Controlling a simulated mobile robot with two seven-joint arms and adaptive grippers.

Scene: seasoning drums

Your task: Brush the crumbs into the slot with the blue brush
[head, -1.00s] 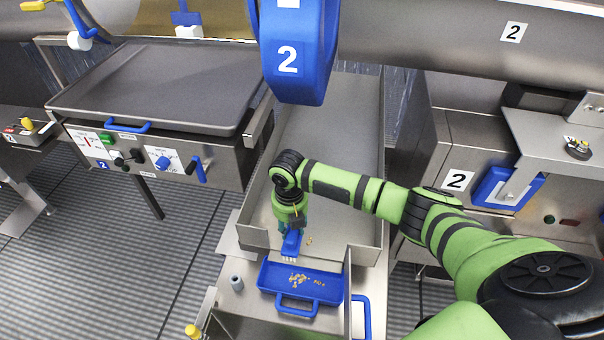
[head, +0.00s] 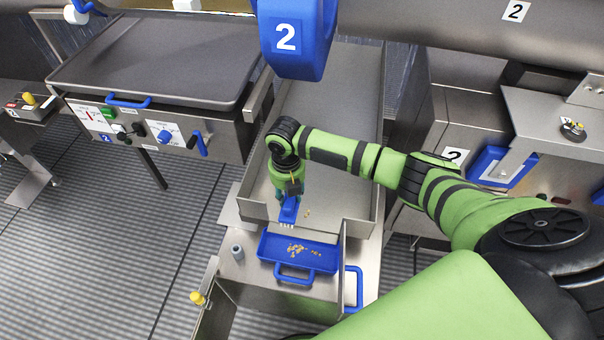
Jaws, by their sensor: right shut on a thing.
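My right gripper (head: 289,190) is shut on the blue brush (head: 289,211), which points down with its pale bristles low over the front end of the metal trough. Whether the bristles touch the trough floor I cannot tell. A few yellowish crumbs (head: 308,213) lie just right of the brush. More crumbs (head: 297,249) lie in the blue tray (head: 270,240) in front of the trough. The slot cannot be made out clearly. My left gripper is not in view.
The metal trough (head: 335,130) has raised side walls. A blue numbered drum part (head: 290,45) hangs over its far end. A griddle-like station (head: 160,60) stands at left. A grey peg (head: 237,253) stands left of the tray, and a metal panel (head: 347,230) rises at its right.

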